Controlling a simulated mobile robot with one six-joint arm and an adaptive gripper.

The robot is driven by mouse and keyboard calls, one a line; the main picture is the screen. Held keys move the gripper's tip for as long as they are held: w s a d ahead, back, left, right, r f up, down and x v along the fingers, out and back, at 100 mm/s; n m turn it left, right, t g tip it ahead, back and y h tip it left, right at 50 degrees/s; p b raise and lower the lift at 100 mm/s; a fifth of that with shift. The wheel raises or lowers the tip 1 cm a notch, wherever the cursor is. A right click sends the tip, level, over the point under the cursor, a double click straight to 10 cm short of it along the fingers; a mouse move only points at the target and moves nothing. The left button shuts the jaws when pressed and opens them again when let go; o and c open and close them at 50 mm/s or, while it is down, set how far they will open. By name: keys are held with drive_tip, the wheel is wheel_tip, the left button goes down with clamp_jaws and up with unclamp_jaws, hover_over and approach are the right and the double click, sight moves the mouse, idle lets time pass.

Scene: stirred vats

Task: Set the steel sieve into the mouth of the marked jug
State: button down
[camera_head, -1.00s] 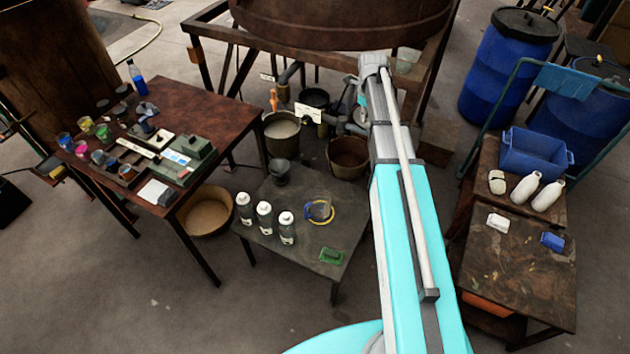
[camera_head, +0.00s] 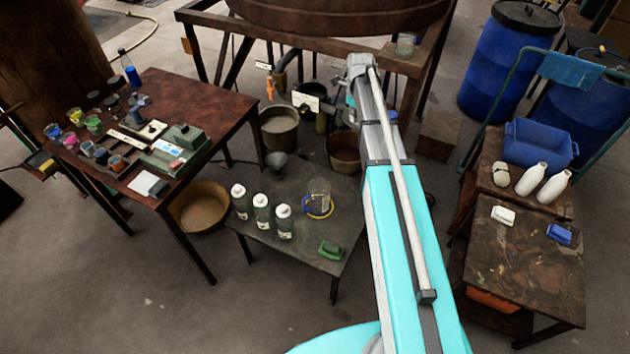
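A clear jug (camera_head: 319,192) with a blue handle stands upright on the low dark table (camera_head: 345,215). A yellow ring lies around its foot. A dark grey funnel-shaped piece (camera_head: 277,164) stands at the back left of that table; I cannot tell whether it is the steel sieve. I make out no other sieve. My arm reaches up the middle of the head view, right of the jug. My gripper does not show; the far end of the arm is hidden behind its own links.
Several white-capped bottles (camera_head: 262,212) stand left of the jug, and a green block (camera_head: 331,250) lies in front. Buckets (camera_head: 279,130) stand behind, under the vat frame. A cluttered brown table (camera_head: 215,105) is left; a worn table (camera_head: 515,265) is right.

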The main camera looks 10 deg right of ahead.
drive_tip(key=a+f+n+b, duration=0.1)
drive_tip(key=a+f+b, duration=0.3)
drive_tip(key=f+b, duration=0.5)
drive_tip(key=w+a+f+n+b, duration=0.1)
drive_tip(key=a+f+b, duration=0.3)
drive_tip(key=f+b, duration=0.5)
drive_tip(key=a+f+n+b, duration=0.1)
drive_tip(key=a+f+b, duration=0.3)
drive_tip(key=f+b, duration=0.5)
drive_tip(key=shift+w+a+f+b, duration=0.3)
drive_tip(key=shift+w+f+b, duration=0.1)
drive_tip(key=shift+f, duration=0.7)
drive_tip(key=shift+f, duration=0.1)
wheel_tip(320, 180, down, 7)
drive_tip(key=b, duration=0.7)
drive_tip(key=shift+s+f+b, duration=0.1)
drive_tip(key=shift+f+b, duration=1.05)
drive_tip(key=shift+b, duration=0.1)
idle(1.6)
